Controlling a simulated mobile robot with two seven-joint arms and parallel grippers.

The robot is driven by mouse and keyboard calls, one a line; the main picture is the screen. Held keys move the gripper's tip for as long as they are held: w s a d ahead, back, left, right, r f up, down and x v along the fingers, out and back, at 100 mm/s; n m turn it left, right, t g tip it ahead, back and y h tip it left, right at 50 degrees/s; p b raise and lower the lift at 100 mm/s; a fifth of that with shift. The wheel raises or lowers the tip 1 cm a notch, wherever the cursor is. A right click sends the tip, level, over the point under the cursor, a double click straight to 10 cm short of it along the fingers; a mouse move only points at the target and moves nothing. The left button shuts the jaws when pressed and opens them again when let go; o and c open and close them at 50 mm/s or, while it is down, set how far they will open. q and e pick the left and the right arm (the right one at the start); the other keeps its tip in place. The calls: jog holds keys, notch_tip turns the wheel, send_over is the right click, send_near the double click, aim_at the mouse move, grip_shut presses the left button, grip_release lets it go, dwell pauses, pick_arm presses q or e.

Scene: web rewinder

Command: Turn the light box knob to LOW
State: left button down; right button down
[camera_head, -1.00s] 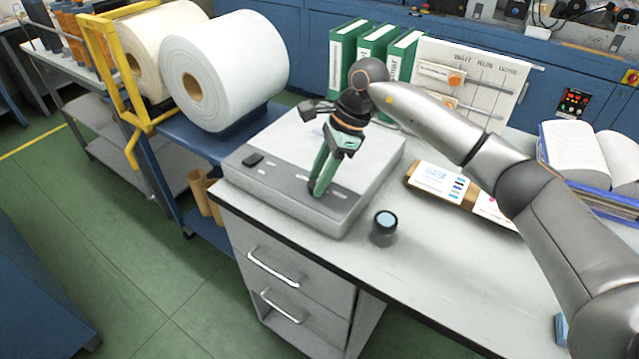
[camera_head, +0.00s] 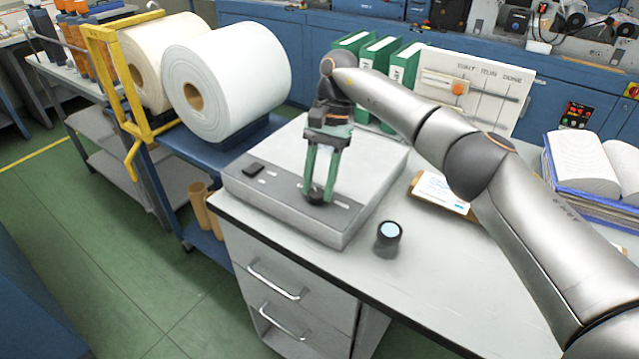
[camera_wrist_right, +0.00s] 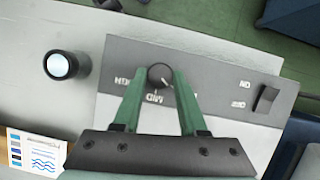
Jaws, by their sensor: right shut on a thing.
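The light box (camera_head: 375,165) is a flat pale box with a dark control strip on the bench corner. Its small round black knob (camera_head: 315,196) also shows in the right wrist view (camera_wrist_right: 159,74), with a light pointer mark that seems to aim near MID. The green fingers of my right gripper (camera_head: 318,193) point down and are shut on the knob, one on each side. In the wrist view the gripper (camera_wrist_right: 163,76) hides most of the label right of MID; HIGH reads upside down at the left. My left gripper is out of view.
A black rocker switch (camera_head: 253,169) sits on the same strip, by the ON and OFF labels. A black loupe (camera_head: 388,237) stands on the bench right of the box. Green binders (camera_head: 380,55) and a WAIT RUN DONE board (camera_head: 475,85) stand behind.

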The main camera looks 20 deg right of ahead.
jog(key=shift+n, duration=0.6)
jog(key=shift+h, duration=0.3)
jog(key=shift+c, duration=2.2)
grip_release()
jog(key=shift+r, duration=0.1)
